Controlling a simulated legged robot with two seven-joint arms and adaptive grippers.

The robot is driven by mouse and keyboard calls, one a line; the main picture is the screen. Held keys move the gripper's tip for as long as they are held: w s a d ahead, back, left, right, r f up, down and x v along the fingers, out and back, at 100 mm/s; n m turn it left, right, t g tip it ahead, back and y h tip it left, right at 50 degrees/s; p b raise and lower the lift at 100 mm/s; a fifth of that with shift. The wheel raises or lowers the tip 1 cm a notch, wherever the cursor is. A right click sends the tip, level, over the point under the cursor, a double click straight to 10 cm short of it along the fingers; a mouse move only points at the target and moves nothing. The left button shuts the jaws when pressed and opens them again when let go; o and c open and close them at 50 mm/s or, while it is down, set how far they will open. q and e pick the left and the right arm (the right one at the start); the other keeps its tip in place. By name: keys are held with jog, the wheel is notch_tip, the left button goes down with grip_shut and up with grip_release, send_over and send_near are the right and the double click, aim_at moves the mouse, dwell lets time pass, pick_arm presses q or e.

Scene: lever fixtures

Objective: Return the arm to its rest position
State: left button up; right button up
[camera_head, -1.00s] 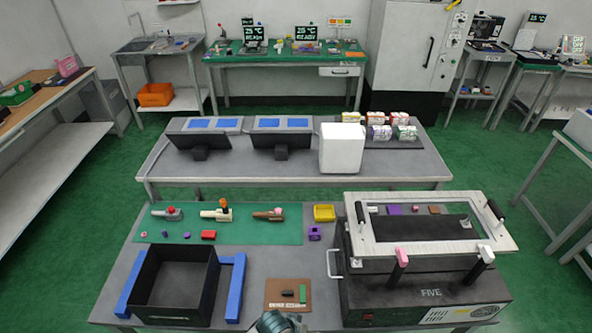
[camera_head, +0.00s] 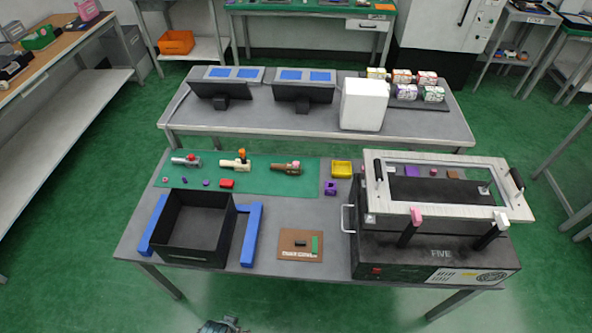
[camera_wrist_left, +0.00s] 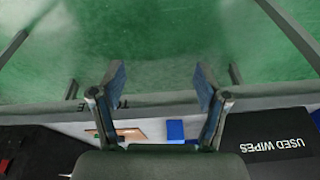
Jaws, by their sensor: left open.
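My left gripper (camera_wrist_left: 160,88) is open and empty in the left wrist view, its two fingers spread apart. It is near the table's edge, with green floor beyond the fingertips. A small part of my arm (camera_head: 222,325) shows at the bottom edge of the head view, in front of the table (camera_head: 330,262) and apart from it. The rest of that arm is hidden below the picture. My right gripper is not in view.
A black bin (camera_head: 190,232) between blue bars stands at the table's left. Its "USED WIPES" label (camera_wrist_left: 285,146) shows in the wrist view. A brown board (camera_head: 300,243) lies mid-table. A black machine (camera_head: 430,255) with a pale frame stands right. Floor before the table is clear.

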pick_arm(q)
jog(key=s+f, duration=0.2)
jog(key=f, duration=0.9)
jog(key=s+f+g, duration=0.1)
jog(key=s+f, duration=0.2)
jog(key=f, duration=0.9)
jog(key=shift+s+a, duration=0.15)
